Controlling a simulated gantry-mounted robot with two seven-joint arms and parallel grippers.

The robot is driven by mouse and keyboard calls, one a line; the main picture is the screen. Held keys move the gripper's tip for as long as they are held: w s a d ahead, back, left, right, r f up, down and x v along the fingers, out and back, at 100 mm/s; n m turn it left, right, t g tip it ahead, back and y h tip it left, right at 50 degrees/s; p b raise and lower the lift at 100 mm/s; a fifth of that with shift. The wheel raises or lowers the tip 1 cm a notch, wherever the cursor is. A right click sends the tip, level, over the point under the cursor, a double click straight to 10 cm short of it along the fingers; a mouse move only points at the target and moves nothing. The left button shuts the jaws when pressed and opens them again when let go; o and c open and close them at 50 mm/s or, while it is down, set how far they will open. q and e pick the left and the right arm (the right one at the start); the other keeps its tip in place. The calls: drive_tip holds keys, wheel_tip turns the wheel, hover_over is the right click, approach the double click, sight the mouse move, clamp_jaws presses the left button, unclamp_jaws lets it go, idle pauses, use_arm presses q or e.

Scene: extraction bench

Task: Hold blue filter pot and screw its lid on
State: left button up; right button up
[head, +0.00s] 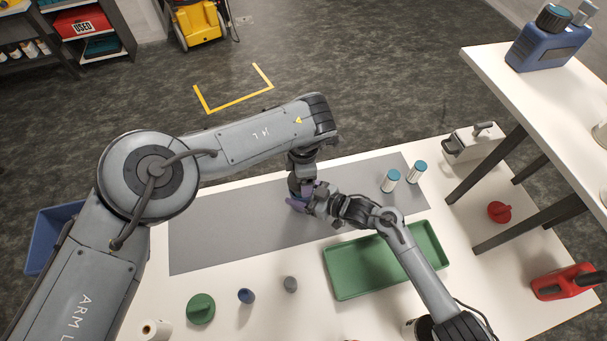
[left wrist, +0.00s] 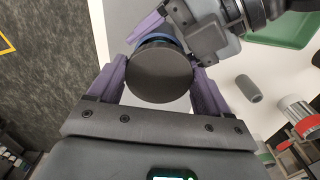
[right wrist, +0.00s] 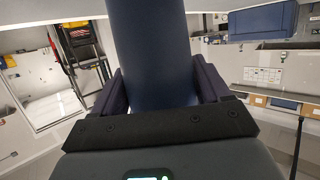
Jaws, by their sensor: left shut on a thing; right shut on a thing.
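The blue filter pot (right wrist: 150,50) is a dark blue cylinder filling the middle of the right wrist view. My right gripper (right wrist: 158,88) is shut on its side. In the left wrist view the lid (left wrist: 160,74) is a dark round disc, with a little blue (left wrist: 158,40) showing behind its edge. My left gripper (left wrist: 158,82) is shut around the lid from above. In the head view both grippers meet over the grey mat, and they mostly hide pot and lid. Whether the lid's thread is engaged cannot be seen.
The grey mat (head: 220,230) lies under the arms. A green tray (head: 345,285) is at right, with two white blue-capped bottles (head: 390,180) behind it. A green knobbed piece (head: 201,308), a small blue piece (head: 246,296) and a grey cylinder (head: 290,284) stand in front.

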use_arm(q)
drive_tip(key=shift+f, duration=0.9)
drive_tip(key=shift+f, duration=0.6)
use_arm(e)
clamp_jaws()
use_arm(q)
drive_tip(key=m, duration=0.5)
drive_tip(key=shift+s+a+r, duration=0.1)
drive_tip(key=m, duration=0.2)
drive_tip(key=shift+m, duration=0.4)
drive_tip(key=m, duration=0.5)
drive_tip(key=shift+s+a, duration=0.1)
drive_tip(key=shift+s, duration=0.1)
